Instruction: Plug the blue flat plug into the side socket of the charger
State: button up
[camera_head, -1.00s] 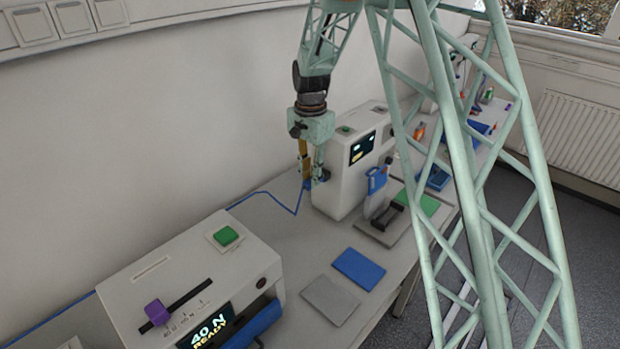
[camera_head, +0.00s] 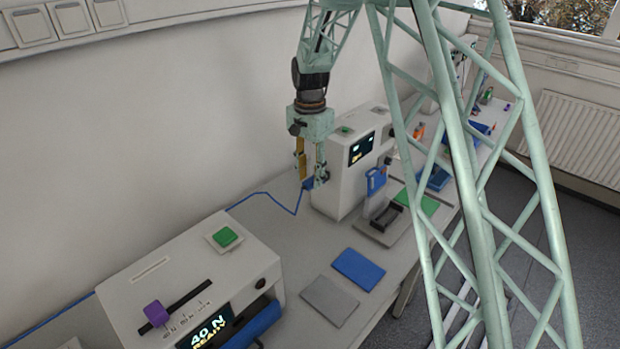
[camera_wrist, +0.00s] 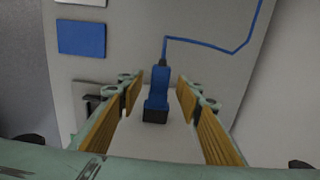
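The blue flat plug (camera_wrist: 157,92) lies between my fingers in the wrist view, its dark end toward the pale charger body. It has visible gaps to both pads. My gripper (camera_head: 311,182) is open around it, beside the left side of the charger (camera_head: 336,185) in the head view. The blue cable (camera_wrist: 210,44) runs from the plug's back end. In the head view only a small blue bit of the plug (camera_head: 308,184) shows near the fingertips. The side socket is hidden, and I cannot tell whether the plug's end is seated in it.
A device reading "40 N READY" (camera_head: 210,328) stands at the front left. A blue pad (camera_head: 358,269) and a grey pad (camera_head: 329,301) lie on the table. A blue-handled item (camera_head: 376,180) is at the charger's front. The table between the two devices is mostly clear.

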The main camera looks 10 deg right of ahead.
notch_tip(320, 180, up, 11)
dwell(0.6)
jog(key=shift+r, duration=0.1)
dwell(0.3)
jog(key=s+d+r+n+t+b, duration=0.1)
jog(key=s+d+r+n+b, duration=0.1)
jog(key=s+r, duration=0.5)
jog(key=s+d+r+n+b, duration=0.1)
jog(key=s+d+r+b, duration=0.15)
jog(key=s, duration=0.85)
jog(key=s+d+r+n+t+b, duration=0.1)
jog(key=s+d+r+n+b, duration=0.2)
jog(key=s, duration=0.6)
jog(key=s+d+f+n+t+b, duration=0.1)
jog(key=s+f+n+b, duration=0.1)
jog(key=s, duration=1.1)
jog(key=s+d+f+n+t+b, duration=0.1)
jog(key=s+f+n+b, duration=0.1)
jog(key=s, duration=1.2)
jog(key=shift+s+d+f, duration=0.25)
jog(key=shift+d+f, duration=0.15)
jog(key=shift+f, duration=0.25)
